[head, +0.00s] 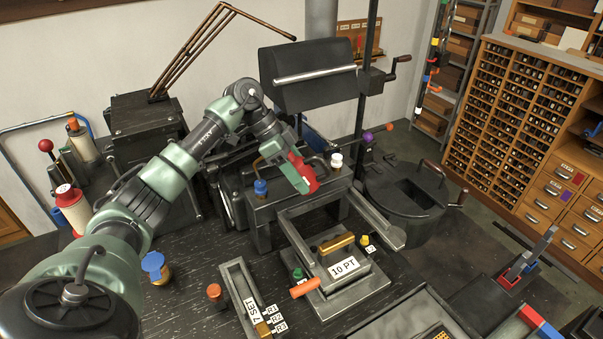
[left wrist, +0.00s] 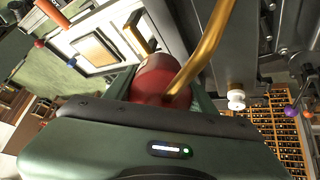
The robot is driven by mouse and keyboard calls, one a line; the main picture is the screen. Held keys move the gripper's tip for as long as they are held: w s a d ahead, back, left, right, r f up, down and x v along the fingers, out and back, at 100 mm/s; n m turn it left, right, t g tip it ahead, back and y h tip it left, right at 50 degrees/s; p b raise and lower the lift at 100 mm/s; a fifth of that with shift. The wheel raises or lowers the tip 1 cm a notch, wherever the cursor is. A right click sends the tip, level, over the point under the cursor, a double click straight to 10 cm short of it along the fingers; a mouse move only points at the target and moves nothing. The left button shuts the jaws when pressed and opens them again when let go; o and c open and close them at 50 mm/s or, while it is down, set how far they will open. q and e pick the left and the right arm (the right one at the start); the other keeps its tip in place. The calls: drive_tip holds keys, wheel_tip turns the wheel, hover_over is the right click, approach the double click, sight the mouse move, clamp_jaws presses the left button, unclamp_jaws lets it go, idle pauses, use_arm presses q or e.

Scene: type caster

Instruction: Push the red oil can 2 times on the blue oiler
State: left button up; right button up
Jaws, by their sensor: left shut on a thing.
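The red oil can (head: 306,183) is held in my left gripper (head: 290,172), above the front of the casting machine. In the left wrist view the red can (left wrist: 165,78) sits between the fingers, with its brass spout (left wrist: 205,50) angled up and right. The blue oiler (head: 261,187) is a blue-capped cup on the machine's top edge, left of the held can. A gap shows between the can and the blue oiler in the head view. My right gripper is not in view.
A white-capped oiler (head: 336,160) stands right of the can and also shows in the left wrist view (left wrist: 236,100). A black pot (head: 408,192) is to the right. The 10 PT block (head: 344,268) sits in front. Another blue-capped jar (head: 154,264) stands at left.

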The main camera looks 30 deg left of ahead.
use_arm(q)
drive_tip(key=shift+f, duration=0.8)
idle(0.4)
drive_tip(key=shift+r, duration=0.15)
drive_tip(key=shift+r+p, duration=0.45)
drive_tip(key=shift+r, duration=0.55)
drive_tip(key=shift+f+b, duration=0.3)
drive_tip(key=shift+f, duration=0.85)
drive_tip(key=shift+r, duration=0.15)
idle(0.4)
drive_tip(key=shift+r, duration=1)
